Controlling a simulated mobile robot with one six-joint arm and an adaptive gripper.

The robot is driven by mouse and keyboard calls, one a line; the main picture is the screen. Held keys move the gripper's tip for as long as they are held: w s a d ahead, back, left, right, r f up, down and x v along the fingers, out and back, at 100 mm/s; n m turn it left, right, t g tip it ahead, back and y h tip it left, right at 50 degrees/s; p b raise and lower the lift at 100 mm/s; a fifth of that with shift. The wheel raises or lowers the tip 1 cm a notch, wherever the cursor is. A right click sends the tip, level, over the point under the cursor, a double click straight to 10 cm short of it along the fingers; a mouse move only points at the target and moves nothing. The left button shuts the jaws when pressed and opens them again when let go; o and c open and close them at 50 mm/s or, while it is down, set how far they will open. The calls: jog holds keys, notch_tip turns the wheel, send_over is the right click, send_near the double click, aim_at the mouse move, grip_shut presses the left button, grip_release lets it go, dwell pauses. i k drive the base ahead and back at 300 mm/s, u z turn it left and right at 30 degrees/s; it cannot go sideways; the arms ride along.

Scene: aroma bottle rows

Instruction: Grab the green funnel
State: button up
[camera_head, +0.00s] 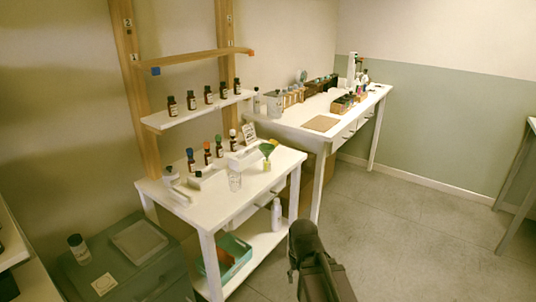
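The green funnel (267,149) is near the right end of the near white table's top. Its wide mouth faces up, and its lower end is at a small yellowish vessel (267,164). I cannot tell whether it sits inside that vessel. My dark arm rises from the bottom edge, right of centre, with its end, my gripper (303,232), over the floor in the picture. The gripper appears to the right of the table and well below the funnel. Its fingers cannot be made out, and no held object shows.
The near white table (210,212) also holds a clear glass (235,181) left of the funnel and several brown bottles with coloured caps behind. A shelf (160,121) with more bottles hangs above. A teal bin (222,258) is below. The grey floor (410,220) at right is clear.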

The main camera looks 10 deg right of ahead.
aim_at(267, 154)
jog(key=u, duration=1.25)
jog(key=i, duration=0.45)
jog(key=z, duration=0.45)
